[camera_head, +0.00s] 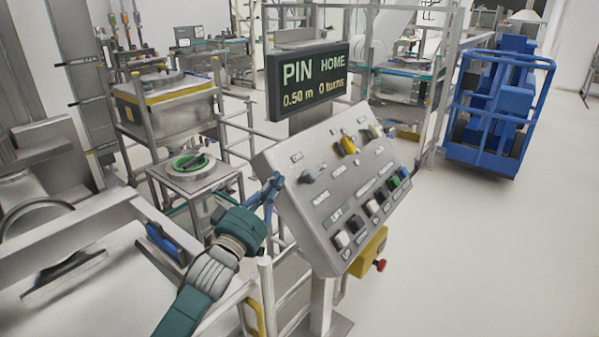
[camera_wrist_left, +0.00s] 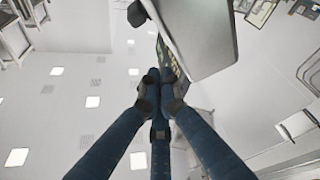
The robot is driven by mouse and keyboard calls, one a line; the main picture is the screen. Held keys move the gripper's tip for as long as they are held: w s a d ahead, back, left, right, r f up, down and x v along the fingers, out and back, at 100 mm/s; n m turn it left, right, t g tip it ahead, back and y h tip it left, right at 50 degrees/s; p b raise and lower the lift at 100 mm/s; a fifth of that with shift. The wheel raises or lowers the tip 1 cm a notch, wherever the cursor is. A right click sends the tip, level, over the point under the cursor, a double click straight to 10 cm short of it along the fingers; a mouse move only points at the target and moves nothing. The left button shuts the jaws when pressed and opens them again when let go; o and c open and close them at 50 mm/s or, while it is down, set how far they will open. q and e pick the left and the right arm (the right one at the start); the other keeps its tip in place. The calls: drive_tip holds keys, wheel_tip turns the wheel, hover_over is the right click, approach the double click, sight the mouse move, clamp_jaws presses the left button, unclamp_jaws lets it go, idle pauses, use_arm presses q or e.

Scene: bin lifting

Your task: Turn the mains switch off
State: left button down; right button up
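The grey sloped control panel (camera_head: 325,215) stands on a post in the middle of the head view. It carries a grey rotary knob (camera_head: 310,176) at its upper left, a yellow knob (camera_head: 348,146) and a further grey knob (camera_head: 375,131). The labels are too small to read, so I cannot tell which is the mains switch. My left gripper (camera_head: 271,188) is at the panel's left edge, left of the grey knob. Its blue fingers meet at the tips in the left wrist view (camera_wrist_left: 160,80), with nothing seen between them. A dark knob (camera_wrist_left: 137,13) shows beyond them. My right gripper is not in view.
A display (camera_head: 310,80) above the panel reads PIN HOME, 0.50 m, 0 turns. A row of push buttons (camera_head: 372,207) lies along the lower panel. A yellow box with a red button (camera_head: 380,265) hangs below. A blue bin frame (camera_head: 497,110) stands right; the floor there is clear.

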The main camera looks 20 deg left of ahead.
use_arm(q)
wheel_tip(320, 180, up, 2)
drive_tip(key=p, duration=0.2)
hover_over(299, 185)
drive_tip(key=a, duration=0.3)
drive_tip(key=shift+w+d+r, duration=0.1)
drive_tip(key=shift+d+r, duration=0.1)
drive_tip(key=shift+d, duration=0.05)
drive_tip(key=shift+w+d+f+p, duration=0.1)
drive_tip(key=shift+d+f+p, duration=0.45)
drive_tip(key=shift+d+f, duration=0.5)
drive_tip(key=shift+s+d+f, duration=0.2)
drive_tip(key=shift+d+f, duration=0.05)
drive_tip(key=shift+f, duration=0.25)
drive_tip(key=shift+a+f, duration=0.1)
